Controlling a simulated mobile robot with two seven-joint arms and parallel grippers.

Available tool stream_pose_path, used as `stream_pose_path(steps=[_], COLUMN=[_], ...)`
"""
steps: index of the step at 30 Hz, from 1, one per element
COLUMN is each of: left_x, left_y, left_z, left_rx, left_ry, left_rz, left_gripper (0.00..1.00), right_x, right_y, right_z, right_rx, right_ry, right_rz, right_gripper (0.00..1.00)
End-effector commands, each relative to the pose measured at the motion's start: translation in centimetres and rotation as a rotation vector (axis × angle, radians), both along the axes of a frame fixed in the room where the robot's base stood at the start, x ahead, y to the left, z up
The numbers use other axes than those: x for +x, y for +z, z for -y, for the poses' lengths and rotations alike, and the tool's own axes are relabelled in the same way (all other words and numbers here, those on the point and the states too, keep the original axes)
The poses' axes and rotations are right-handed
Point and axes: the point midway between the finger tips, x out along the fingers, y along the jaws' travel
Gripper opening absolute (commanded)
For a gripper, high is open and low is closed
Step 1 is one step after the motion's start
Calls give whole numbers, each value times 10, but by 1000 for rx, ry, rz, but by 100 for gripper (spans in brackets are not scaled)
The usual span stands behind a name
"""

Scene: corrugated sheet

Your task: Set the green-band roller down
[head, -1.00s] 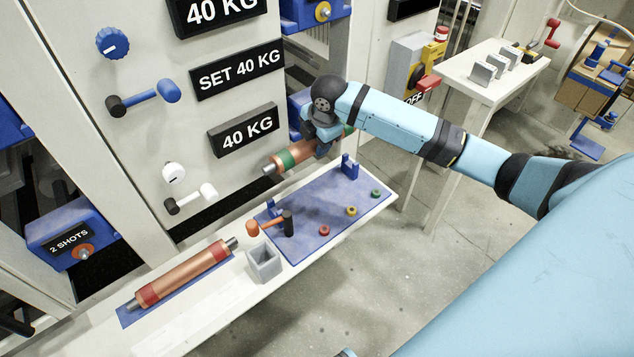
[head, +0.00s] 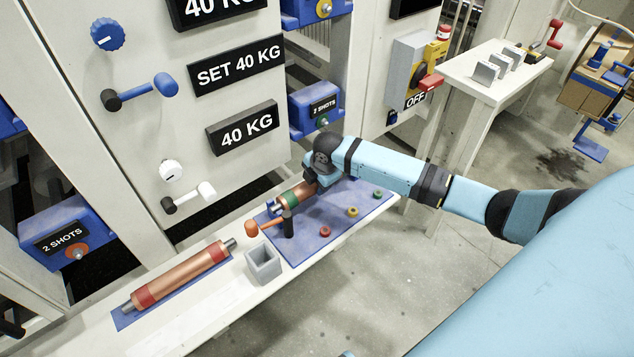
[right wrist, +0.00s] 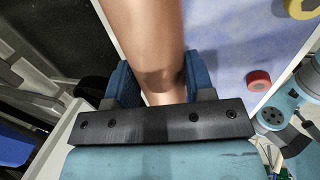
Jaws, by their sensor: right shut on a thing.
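The green-band roller (head: 296,196) is a copper cylinder with a green band near its left end. My right gripper (head: 318,176) is shut on it over the blue mat (head: 317,227) on the bench. In the right wrist view the copper roller (right wrist: 148,35) lies between my two blue fingers (right wrist: 158,88). In the head view the roller is low over the mat, close to the blue cradles; whether it touches them I cannot tell. The roller's far end is hidden by my gripper. My left gripper does not show.
A grey open box (head: 264,263) is beside the mat. A red-banded roller (head: 180,274) lies at the left. Red (head: 325,231), yellow (head: 352,212) and green (head: 377,194) rings lie along the mat's right side.

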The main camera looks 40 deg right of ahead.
Motion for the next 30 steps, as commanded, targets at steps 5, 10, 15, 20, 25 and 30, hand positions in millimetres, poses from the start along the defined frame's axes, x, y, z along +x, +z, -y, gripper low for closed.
stream_pose_path(steps=[5, 10, 15, 20, 25, 30], left_x=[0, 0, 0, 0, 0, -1], left_y=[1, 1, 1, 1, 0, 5], left_z=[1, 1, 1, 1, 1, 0], left_rx=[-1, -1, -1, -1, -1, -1], left_ry=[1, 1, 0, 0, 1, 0], left_rz=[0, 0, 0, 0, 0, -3], left_gripper=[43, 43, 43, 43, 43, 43], right_x=[1, 1, 0, 0, 1, -6], right_y=[0, -2, -4, -4, -1, 24], right_z=[0, 0, 0, 0, 0, 1], right_rx=[1, 1, 1, 0, 0, 0], right_ry=[0, 0, 0, 0, 0, 1], right_rz=[5, 4, 1, 1, 3, 3], right_gripper=[0, 0, 74, 74, 74, 74])
